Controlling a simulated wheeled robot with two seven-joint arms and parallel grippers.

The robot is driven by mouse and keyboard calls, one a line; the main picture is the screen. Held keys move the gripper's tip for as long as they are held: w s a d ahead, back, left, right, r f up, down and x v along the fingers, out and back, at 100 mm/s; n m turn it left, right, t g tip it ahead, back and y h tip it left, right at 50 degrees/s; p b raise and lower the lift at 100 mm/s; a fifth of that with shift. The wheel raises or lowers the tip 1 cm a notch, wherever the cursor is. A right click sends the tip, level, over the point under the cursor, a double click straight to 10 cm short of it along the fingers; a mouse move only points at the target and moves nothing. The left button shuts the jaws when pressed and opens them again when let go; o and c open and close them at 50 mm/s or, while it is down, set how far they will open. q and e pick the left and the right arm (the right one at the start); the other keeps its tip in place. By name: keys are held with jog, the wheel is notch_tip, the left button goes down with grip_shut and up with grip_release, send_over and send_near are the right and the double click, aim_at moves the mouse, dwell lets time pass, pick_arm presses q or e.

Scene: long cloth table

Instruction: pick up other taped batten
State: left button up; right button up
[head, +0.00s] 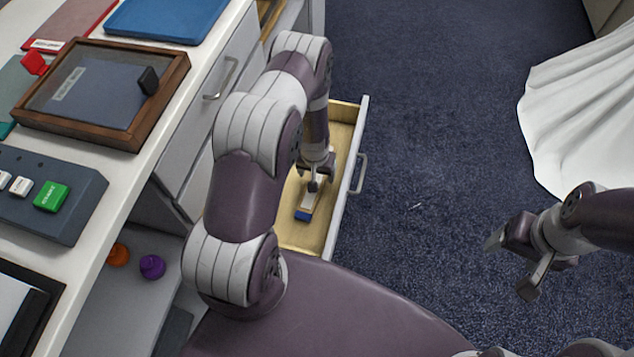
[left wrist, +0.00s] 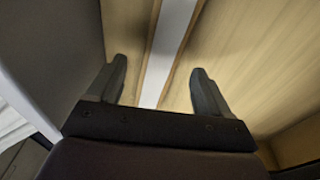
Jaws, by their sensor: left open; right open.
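A short pale batten (head: 308,201) with a blue end lies in the open wooden drawer (head: 345,115). Its far part is hidden by my left gripper (head: 313,184), which reaches down into the drawer over it. In the left wrist view, the batten (left wrist: 171,40) is a white strip with wood-coloured edges running between the two open fingers of my left gripper (left wrist: 159,70). The fingers stand apart on either side of it; I cannot tell whether they touch it. My right gripper (head: 512,265) is open and empty above the carpet.
The drawer's front panel with a handle (head: 360,174) stands right of my left gripper. A desk top holds a wooden framed case (head: 170,95) and a grey box with a green button (head: 52,197). An orange knob (head: 118,254) and a purple knob (head: 152,267) sit on a lower shelf.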

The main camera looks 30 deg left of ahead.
aim_at(317, 178)
pick_arm(q)
jog(key=f, duration=0.3)
jog(key=shift+w+a, duration=0.1)
jog(key=shift+w, duration=0.15)
jog(key=shift+r, duration=0.1)
jog(key=c, duration=1.3)
jog(key=shift+o, duration=0.2)
